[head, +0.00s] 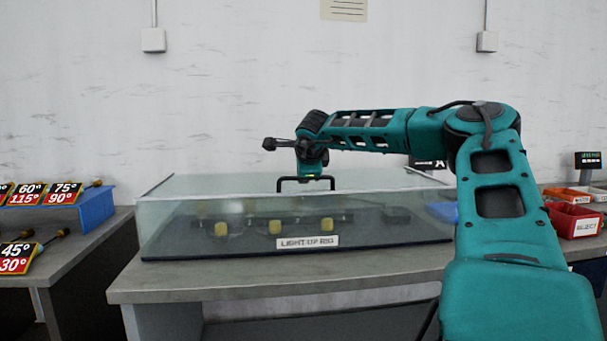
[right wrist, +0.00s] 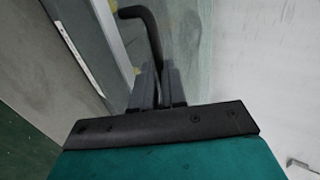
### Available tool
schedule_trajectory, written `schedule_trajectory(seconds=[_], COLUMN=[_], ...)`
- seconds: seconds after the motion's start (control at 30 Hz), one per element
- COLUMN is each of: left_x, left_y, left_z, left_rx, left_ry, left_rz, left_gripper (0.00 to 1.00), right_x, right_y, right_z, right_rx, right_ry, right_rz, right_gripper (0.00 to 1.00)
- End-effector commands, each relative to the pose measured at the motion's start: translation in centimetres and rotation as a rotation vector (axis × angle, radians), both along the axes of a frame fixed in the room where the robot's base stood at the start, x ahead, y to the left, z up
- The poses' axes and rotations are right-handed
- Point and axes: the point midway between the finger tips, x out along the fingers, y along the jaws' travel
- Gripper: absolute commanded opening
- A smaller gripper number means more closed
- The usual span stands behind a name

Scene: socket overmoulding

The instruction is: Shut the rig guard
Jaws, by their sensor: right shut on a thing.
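The rig guard (head: 190,208) is a clear glass box with a dark base on the grey bench, labelled LIGHT-UP RIG. Its black handle (head: 306,179) stands at the top front edge in the head view. My right gripper (head: 309,174) reaches down to the handle from above and is shut on it. In the right wrist view the fingers (right wrist: 158,88) pinch the black bar of the handle (right wrist: 150,30). The guard's lid looks down over the box, but I cannot tell whether it is fully seated. My left gripper is not in view.
A red bin (head: 573,220) and an orange bin stand on the right. A side table on the left holds a blue stand (head: 95,211) with angle signs. The bench front strip (head: 290,277) is clear.

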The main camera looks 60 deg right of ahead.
Motion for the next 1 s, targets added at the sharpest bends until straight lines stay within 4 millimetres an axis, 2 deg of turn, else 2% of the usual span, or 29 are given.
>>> schedule_trajectory(seconds=[0.03,0.13,0.17,0.4,0.73,1.0], left_x=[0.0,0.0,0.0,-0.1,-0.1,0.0], left_y=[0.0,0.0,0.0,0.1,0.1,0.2], left_z=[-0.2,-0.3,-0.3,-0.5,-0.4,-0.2], left_rx=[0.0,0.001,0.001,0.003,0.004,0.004], left_ry=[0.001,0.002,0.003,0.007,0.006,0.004], left_rz=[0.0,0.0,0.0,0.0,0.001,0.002], left_gripper=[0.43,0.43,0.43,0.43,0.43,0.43], right_x=[-0.4,-0.4,-0.4,-0.4,-0.7,-2.3], right_y=[0.5,0.5,0.5,0.5,1.0,3.1], right_z=[-2.7,-2.8,-2.7,-2.7,-2.1,0.8], right_rx=[0.043,0.043,0.043,0.043,0.042,0.033], right_ry=[0.045,0.044,0.044,0.045,0.042,0.031], right_rz=[-0.004,-0.005,-0.005,-0.004,-0.003,0.001], right_gripper=[0.0,0.0,0.14,0.37,0.38,0.38])
